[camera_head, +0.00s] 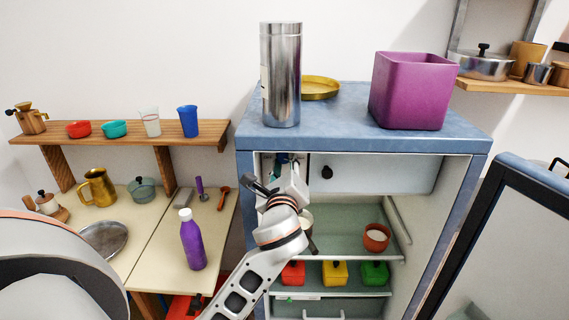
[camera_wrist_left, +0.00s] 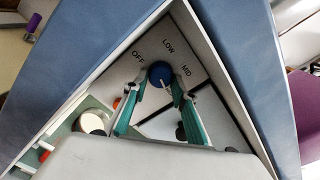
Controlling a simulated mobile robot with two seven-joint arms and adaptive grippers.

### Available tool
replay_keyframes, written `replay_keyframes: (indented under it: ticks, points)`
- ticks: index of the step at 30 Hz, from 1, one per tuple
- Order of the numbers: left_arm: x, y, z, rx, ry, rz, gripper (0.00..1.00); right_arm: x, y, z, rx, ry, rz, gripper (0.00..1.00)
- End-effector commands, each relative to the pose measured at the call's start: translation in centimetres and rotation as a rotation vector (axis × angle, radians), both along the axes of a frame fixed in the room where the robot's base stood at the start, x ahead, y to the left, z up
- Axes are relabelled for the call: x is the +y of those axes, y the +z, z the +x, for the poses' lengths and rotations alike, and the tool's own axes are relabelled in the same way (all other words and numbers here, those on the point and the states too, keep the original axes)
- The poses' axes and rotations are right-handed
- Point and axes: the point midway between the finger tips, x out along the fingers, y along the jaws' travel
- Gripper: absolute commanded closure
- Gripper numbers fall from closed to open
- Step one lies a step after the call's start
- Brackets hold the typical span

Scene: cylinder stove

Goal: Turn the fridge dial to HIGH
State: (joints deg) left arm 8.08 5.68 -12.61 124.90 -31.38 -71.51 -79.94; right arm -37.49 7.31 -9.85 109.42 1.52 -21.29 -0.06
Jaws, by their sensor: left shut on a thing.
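The fridge (camera_head: 245,210) stands open with its blue frame around a pale interior. My left gripper (camera_wrist_left: 160,80) is shut on the dial, with a teal finger on each side. In the head view, my left gripper (camera_head: 283,163) reaches into the fridge's upper left corner, where the dial is hidden. My right gripper is not in view.
A steel canister (camera_head: 281,80), a gold dish (camera_head: 320,88) and a purple bin (camera_head: 412,92) stand on the fridge top. The fridge door (camera_head: 510,240) is open at the right. A brown bowl (camera_head: 376,238) and several coloured containers (camera_head: 334,273) sit on shelves inside.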

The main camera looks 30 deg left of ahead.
Motion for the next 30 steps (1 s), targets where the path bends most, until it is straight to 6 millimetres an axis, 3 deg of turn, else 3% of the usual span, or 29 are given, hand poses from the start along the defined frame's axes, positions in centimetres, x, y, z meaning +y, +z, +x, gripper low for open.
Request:
replay_keyframes:
  ticks: [4, 5, 6, 20, 30]
  points:
    - [0.1, 0.3, 0.0, -0.006, 0.001, 0.003, 0.95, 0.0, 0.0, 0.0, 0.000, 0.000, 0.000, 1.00]
    - [0.1, 0.3, 0.0, -0.007, 0.002, 0.003, 0.68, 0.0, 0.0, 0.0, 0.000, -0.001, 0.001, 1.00]
    - [0.1, 0.3, 0.0, -0.006, 0.001, 0.003, 0.58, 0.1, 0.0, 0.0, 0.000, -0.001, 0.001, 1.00]
    - [-0.4, 0.1, -0.6, -0.002, 0.000, 0.000, 0.57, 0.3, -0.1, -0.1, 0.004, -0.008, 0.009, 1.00]
    - [-3.6, 0.0, -5.9, 0.000, -0.001, -0.002, 0.57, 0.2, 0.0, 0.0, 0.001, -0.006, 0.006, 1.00]
